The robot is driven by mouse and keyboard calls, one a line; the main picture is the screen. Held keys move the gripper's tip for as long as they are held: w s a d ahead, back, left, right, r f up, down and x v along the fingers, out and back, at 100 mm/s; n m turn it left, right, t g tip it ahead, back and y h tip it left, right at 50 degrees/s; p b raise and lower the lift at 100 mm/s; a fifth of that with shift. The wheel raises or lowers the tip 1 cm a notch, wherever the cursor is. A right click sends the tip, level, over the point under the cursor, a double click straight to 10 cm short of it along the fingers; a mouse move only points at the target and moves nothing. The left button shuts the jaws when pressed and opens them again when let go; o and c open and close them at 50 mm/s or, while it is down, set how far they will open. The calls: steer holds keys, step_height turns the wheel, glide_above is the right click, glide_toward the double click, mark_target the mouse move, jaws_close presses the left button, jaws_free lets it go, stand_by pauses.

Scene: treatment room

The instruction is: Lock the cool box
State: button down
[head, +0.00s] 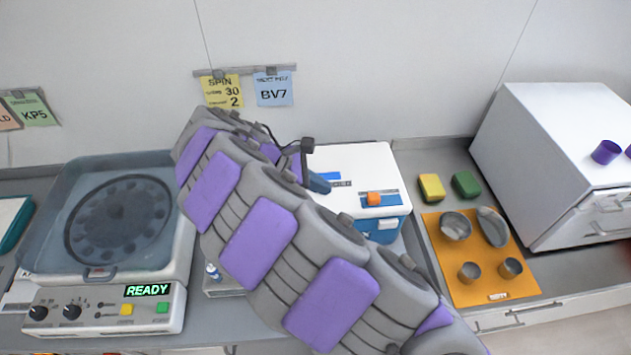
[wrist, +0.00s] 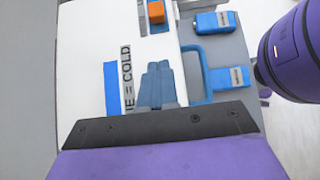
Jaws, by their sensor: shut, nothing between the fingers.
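The cool box has a white lid (head: 350,160) and a blue body (head: 382,236), and stands behind my arm. An orange slider (head: 373,198) sits on a blue marked strip near the lid's front edge; its markings are too small to read. My gripper (head: 318,183) is shut and empty, over the lid to the left of the slider. In the wrist view, its blue-grey fingers (wrist: 160,82) are together over the white lid (wrist: 85,45), beside the printed word COLD. The orange slider (wrist: 156,13) is beyond the fingertips. My arm hides the box's left front.
A centrifuge (head: 110,225) showing READY stands left. On the right are an orange mat (head: 465,280) with metal bowls, yellow (head: 431,187) and green (head: 466,184) sponges, and a white cabinet (head: 560,160). A wall rises close behind the box.

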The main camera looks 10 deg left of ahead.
mark_target(367, 200)
steer(key=b+x, duration=0.1)
steer(key=x, duration=0.4)
steer(key=shift+d+f, duration=0.2)
steer(key=shift+d, duration=0.1)
steer(key=d, duration=0.1)
steer(key=w+d, duration=0.1)
steer(key=d, duration=0.1)
steer(key=shift+d+f+b, duration=0.2)
steer(key=shift+b, duration=0.1)
steer(key=shift+w+d, duration=0.15)
steer(key=shift+d, duration=0.3)
